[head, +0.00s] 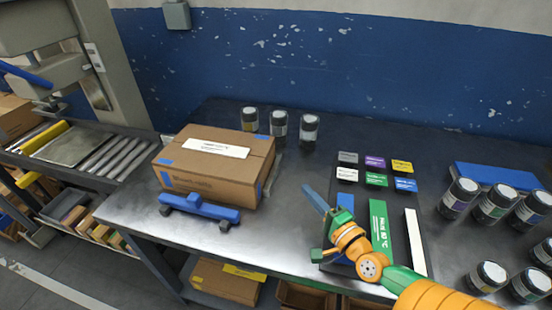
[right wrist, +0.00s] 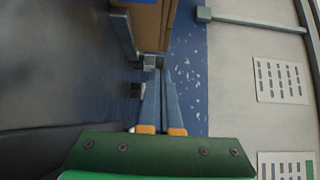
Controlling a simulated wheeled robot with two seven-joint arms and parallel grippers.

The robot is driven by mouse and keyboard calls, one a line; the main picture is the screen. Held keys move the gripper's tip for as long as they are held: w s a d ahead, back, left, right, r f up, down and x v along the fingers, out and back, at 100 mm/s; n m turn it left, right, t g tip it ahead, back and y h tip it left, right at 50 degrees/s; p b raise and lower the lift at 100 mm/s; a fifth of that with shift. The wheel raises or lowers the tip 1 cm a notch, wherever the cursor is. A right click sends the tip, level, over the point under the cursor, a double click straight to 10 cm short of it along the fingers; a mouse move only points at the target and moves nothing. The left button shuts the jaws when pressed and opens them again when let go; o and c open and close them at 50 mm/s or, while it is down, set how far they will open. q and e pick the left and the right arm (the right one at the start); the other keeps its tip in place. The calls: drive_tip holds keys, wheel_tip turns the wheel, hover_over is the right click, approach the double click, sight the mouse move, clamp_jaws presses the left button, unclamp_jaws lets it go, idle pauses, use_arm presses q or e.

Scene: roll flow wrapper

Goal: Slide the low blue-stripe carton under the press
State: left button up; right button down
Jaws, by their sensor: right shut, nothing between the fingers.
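The low brown carton (head: 215,168) with blue corner patches and a white label sits on the dark table at the left, by the roller bed. It also shows, cut off, at the top of the right wrist view (right wrist: 148,25). The press (head: 85,60) is a grey machine over the rollers (head: 105,156) at the far left. My right gripper (head: 310,192) is shut and empty, above the table to the right of the carton and apart from it. Its blue fingers lie together in the right wrist view (right wrist: 162,78). My left gripper is not in view.
A blue bar with dark feet (head: 200,207) stands along the carton's front. Several jars (head: 279,122) stand behind and others (head: 497,204) at right. Small coloured labelled blocks (head: 375,162) and a green-striped panel (head: 381,225) lie near my right arm. Table between carton and gripper is clear.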

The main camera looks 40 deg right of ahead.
sight(266, 160)
drive_tip(key=w, duration=0.1)
drive_tip(key=w+r, duration=0.1)
drive_tip(key=shift+w+a, duration=0.25)
drive_tip(key=shift+w, duration=0.1)
drive_tip(key=w, duration=0.6)
drive_tip(key=shift+d+f, duration=0.25)
drive_tip(key=shift+d, duration=0.1)
drive_tip(key=w+a, duration=0.2)
drive_tip(key=w, duration=0.1)
drive_tip(key=shift+r+p, duration=0.1)
drive_tip(key=shift+p, duration=0.3)
drive_tip(key=shift+w+a, duration=0.2)
drive_tip(key=shift+a, duration=0.2)
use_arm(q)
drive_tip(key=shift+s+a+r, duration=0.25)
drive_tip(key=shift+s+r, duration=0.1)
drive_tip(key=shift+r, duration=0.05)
use_arm(e)
drive_tip(key=shift+w, duration=0.15)
